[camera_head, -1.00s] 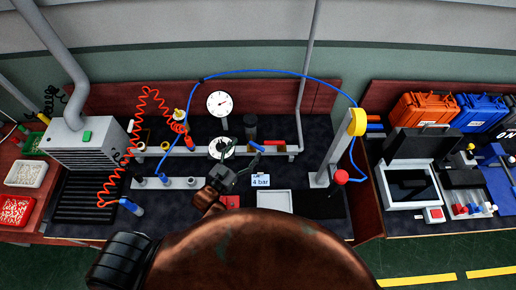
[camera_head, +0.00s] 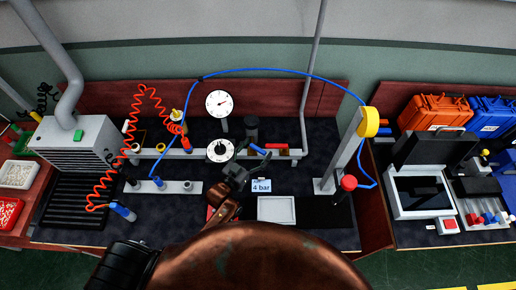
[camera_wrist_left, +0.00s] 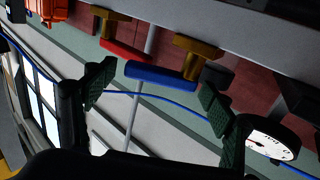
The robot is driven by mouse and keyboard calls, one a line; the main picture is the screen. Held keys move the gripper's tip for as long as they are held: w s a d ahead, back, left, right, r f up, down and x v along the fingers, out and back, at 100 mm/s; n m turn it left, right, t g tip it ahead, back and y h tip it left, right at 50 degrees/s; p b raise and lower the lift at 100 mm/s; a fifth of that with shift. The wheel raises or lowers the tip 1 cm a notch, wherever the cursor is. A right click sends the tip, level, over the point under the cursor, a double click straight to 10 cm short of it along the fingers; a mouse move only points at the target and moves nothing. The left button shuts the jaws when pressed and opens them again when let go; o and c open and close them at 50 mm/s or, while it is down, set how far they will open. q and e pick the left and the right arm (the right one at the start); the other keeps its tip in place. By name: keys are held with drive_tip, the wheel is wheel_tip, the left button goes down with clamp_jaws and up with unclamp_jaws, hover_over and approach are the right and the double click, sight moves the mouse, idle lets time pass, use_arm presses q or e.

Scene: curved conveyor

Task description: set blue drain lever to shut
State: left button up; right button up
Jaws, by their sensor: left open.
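The blue drain lever (camera_head: 259,152) sits on the pipe at the back of the bench, right of the round dial. In the left wrist view the blue lever (camera_wrist_left: 160,76) is a long bar on a brass-coloured stem, seen between my spread fingers. I cannot tell whether a finger touches it. My left gripper (camera_head: 242,166) is open, just left of and in front of the lever; its fingers also show in the left wrist view (camera_wrist_left: 155,97). A red lever (camera_wrist_left: 125,51) on a similar stem is beside the blue one. My right gripper is not in view.
A white dial (camera_head: 220,150) stands left of my gripper and a gauge (camera_head: 219,103) behind it. A "4 bar" card (camera_head: 261,187) and a white tray (camera_head: 276,210) are in front. A post with a yellow head (camera_head: 369,121) stands to the right. A blue hose (camera_head: 270,71) arches overhead.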

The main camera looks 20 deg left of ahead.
use_arm(q)
drive_tip(key=shift+w+d, duration=0.1)
drive_tip(key=shift+w, duration=0.25)
drive_tip(key=shift+c, duration=0.4)
drive_tip(key=c, duration=1.6)
